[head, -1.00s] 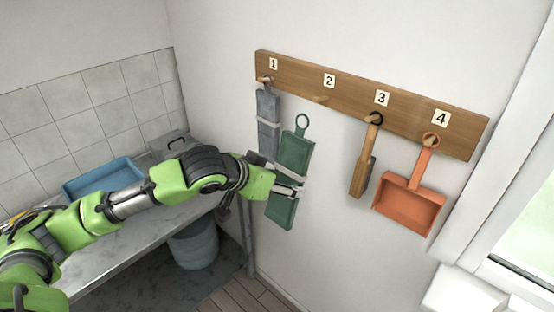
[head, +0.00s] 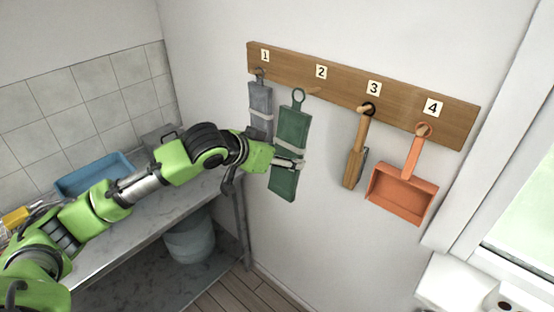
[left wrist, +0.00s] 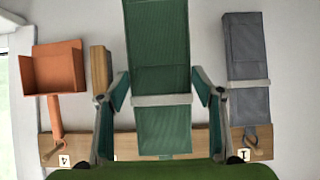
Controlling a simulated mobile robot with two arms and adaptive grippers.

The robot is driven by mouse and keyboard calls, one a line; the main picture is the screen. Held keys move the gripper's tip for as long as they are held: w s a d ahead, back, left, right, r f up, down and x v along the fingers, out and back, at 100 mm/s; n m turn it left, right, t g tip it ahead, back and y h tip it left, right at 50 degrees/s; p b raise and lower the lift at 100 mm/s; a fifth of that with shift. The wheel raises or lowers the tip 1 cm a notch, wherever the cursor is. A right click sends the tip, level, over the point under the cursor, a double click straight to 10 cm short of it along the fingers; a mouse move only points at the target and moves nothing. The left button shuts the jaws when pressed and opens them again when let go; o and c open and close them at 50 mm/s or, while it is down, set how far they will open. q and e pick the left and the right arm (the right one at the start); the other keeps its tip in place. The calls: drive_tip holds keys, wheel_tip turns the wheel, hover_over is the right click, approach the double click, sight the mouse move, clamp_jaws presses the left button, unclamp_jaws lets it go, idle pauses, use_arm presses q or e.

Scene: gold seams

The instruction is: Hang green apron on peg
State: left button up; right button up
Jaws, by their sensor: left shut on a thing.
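The folded green apron (head: 290,150) has a pale band around it and a ring (head: 298,96) at its top. My left gripper (head: 288,163) is shut on the apron and holds it nearly upright in front of the wall. In the left wrist view the fingers (left wrist: 162,100) grip both sides of the apron (left wrist: 158,50). Peg 2 (head: 314,91) is bare and sits just right of the ring in the head view. The ring is apart from the peg in the picture. The ring is hidden in the left wrist view. My right gripper is not in view.
On the wooden rail (head: 350,88), a grey apron (head: 260,110) hangs at 1, a wooden-handled brush (head: 358,150) at 3 and an orange dustpan (head: 402,190) at 4. A counter (head: 130,225) with a blue tray (head: 95,175) is at left.

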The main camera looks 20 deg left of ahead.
use_arm(q)
drive_tip(key=shift+w+d+b, duration=0.15)
drive_tip(key=shift+w+d, duration=0.05)
drive_tip(key=shift+w, duration=0.3)
drive_tip(key=shift+w+d+b, duration=0.15)
drive_tip(key=shift+w+d, duration=0.05)
drive_tip(key=shift+w, duration=0.3)
drive_tip(key=shift+w+d+f+b, duration=0.1)
drive_tip(key=shift+w+d+b, duration=0.2)
drive_tip(key=shift+w, duration=0.4)
drive_tip(key=shift+w+d+f+b, duration=0.15)
drive_tip(key=shift+w+d, duration=0.1)
drive_tip(key=shift+w, duration=0.45)
drive_tip(key=shift+w+d+f+p, duration=0.2)
drive_tip(key=shift+w+f+p, duration=0.15)
drive_tip(key=shift+w+p, duration=0.3)
